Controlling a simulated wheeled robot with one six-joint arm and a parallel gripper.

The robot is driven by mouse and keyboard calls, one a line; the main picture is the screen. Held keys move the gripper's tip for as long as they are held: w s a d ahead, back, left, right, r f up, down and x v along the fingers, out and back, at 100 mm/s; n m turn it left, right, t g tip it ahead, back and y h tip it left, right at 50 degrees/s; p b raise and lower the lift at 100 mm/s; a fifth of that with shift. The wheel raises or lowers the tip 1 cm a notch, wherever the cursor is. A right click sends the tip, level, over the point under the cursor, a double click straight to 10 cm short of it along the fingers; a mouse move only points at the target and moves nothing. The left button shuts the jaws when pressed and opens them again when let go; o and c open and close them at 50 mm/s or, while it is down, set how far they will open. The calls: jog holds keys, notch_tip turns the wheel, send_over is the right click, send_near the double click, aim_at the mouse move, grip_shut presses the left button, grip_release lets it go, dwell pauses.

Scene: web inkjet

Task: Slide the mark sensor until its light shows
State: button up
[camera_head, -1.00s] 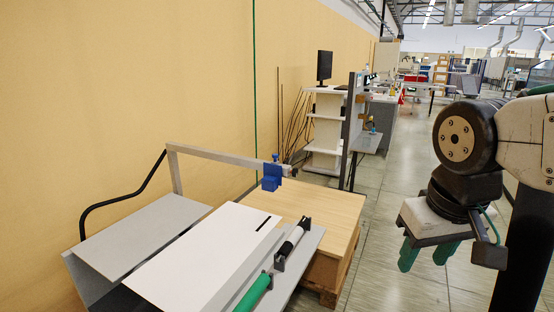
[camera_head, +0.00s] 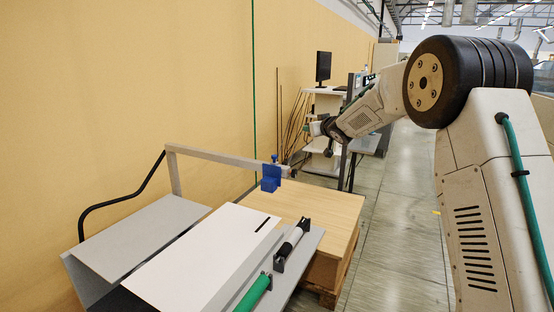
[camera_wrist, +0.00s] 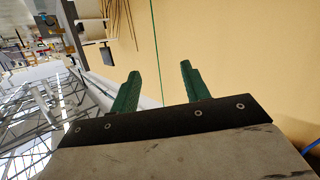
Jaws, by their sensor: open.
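The mark sensor (camera_head: 271,178) is a blue block on a grey rail (camera_head: 220,157) in the head view. It hangs near the rail's right end, above the white sheet's far end. No lit light can be made out on it. A short black mark (camera_head: 263,223) is on the white sheet (camera_head: 215,250) below and left of the sensor. My gripper is open and empty in the wrist view (camera_wrist: 160,82), its two green fingers apart. In the head view my wrist is above and right of the sensor, apart from it; the fingers are hard to make out. The sensor is not in the wrist view.
A green roller (camera_head: 254,293) and a black-and-white roller (camera_head: 290,242) lie along the sheet's right side. A wooden block (camera_head: 320,215) stands behind them. A yellow wall (camera_head: 120,70) runs along the left. Shelves with a monitor (camera_head: 323,66) stand farther back. The aisle floor is free.

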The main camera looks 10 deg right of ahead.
jog(key=w+a+f+n+y, duration=0.2)
jog(key=w+a+f+y, duration=0.1)
jog(key=w+f, duration=0.3)
jog(key=n+g+y, duration=0.1)
jog(key=n+y, duration=0.2)
jog(key=y, duration=0.3)
send_near(277, 163)
notch_tip(277, 163, up, 3)
jog(key=w+a, duration=0.2)
jog(key=shift+x, duration=3.55)
jog(key=shift+f, duration=0.15)
